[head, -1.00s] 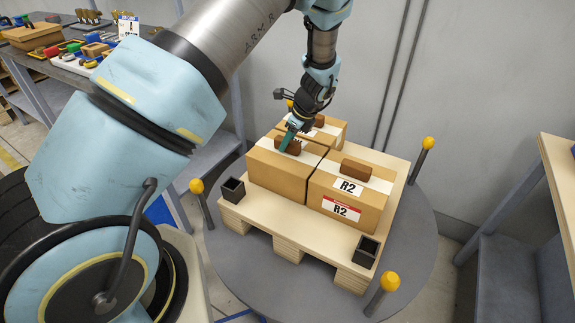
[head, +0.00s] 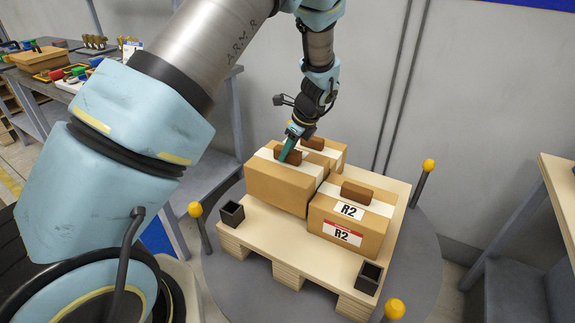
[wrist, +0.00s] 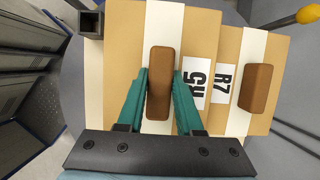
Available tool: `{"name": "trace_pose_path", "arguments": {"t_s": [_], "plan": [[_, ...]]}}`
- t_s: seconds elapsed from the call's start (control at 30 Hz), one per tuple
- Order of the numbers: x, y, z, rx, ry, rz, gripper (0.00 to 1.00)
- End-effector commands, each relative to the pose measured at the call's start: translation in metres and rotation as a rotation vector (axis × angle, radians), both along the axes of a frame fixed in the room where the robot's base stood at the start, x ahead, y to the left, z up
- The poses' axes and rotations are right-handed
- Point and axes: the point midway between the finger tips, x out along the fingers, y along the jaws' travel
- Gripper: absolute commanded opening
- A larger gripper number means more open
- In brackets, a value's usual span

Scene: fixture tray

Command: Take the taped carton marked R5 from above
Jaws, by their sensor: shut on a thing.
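My gripper (head: 290,148) is shut on the brown grip block (wrist: 159,82) on top of a taped carton (head: 278,187), reaching it from above. This carton has a white tape strip and sits at the left in the head view, looking slightly raised off the pallet. In the wrist view its white label (wrist: 194,90) is partly covered by a finger, and I cannot read it surely. A carton marked R2 (head: 345,222) stands to its right, with its own brown block. A third carton (head: 334,151) is behind. The wrist view shows a neighbouring carton marked R7 (wrist: 240,100).
The cartons are on a wooden pallet (head: 262,238) with dark square corner sockets (head: 231,214) (head: 369,277). The pallet rests on a grey round base with yellow-topped posts (head: 428,166). A cluttered bench is at the left, a wall behind and a wooden-topped table (head: 560,185) at the right.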

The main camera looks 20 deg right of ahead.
Motion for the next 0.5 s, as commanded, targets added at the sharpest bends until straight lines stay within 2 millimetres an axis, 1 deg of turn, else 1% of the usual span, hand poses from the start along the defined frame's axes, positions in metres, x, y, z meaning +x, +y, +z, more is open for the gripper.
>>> {"name": "trace_pose_path", "arguments": {"t_s": [0.03, 0.2, 0.4, 0.5], "plan": [[0.002, -0.001, 0.013, -0.008, -0.005, 0.001, 0.0], [0.002, -0.001, 0.054, -0.007, -0.006, 0.002, 0.0], [0.001, -0.001, 0.095, -0.005, -0.005, 0.0, 0.0], [0.001, 0.0, 0.11, -0.005, -0.005, 0.0, 0.0]]}}
